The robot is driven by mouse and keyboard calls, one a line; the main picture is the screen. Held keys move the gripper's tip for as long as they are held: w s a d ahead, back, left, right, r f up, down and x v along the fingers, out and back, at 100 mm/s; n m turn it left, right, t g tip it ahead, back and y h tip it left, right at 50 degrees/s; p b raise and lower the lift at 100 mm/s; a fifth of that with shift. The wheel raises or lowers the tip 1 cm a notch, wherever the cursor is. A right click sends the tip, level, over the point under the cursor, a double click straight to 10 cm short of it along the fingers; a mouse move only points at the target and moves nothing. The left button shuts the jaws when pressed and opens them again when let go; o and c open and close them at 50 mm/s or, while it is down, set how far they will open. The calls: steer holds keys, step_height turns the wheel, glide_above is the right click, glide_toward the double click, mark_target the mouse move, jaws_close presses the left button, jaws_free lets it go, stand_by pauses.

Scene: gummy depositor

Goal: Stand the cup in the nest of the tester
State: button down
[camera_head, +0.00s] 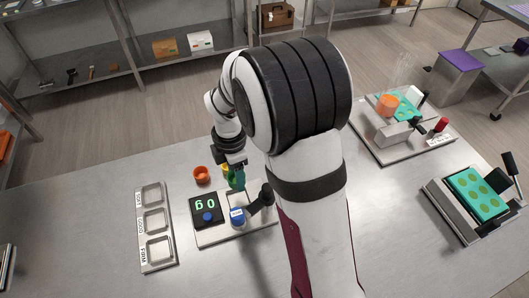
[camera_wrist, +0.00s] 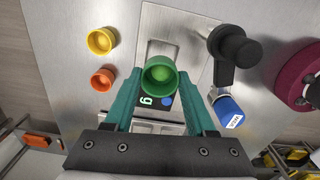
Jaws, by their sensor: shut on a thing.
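My gripper (camera_wrist: 160,80) is shut on a green cup (camera_wrist: 160,72), its two teal fingers on either side of it. The cup is open side toward the wrist camera, with a lighter green inside. The tester (camera_wrist: 199,20) is a pale plate with a digital display (camera_head: 204,205), a black lever arm (camera_wrist: 236,46) and a blue labelled part (camera_wrist: 229,111). The cup is over the tester plate, just behind the display, left of the lever. The nest is not clearly seen; the cup and fingers cover part of the plate. I cannot tell if the cup touches it.
An orange cup (camera_head: 201,174) and a yellow cup (camera_wrist: 102,41) stand left of the tester. A three-slot tray (camera_head: 157,224) lies further left. A machine with a teal mould (camera_head: 475,193) and another station (camera_head: 365,143) stand to the right.

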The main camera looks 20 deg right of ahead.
steer(key=shift+s+a, duration=0.2)
steer(key=shift+a, duration=0.1)
steer(key=shift+f, duration=0.1)
steer(key=shift+f, duration=3.05)
steer(key=shift+f, duration=0.1)
steer(key=shift+f, duration=0.7)
steer(key=shift+r, duration=0.1)
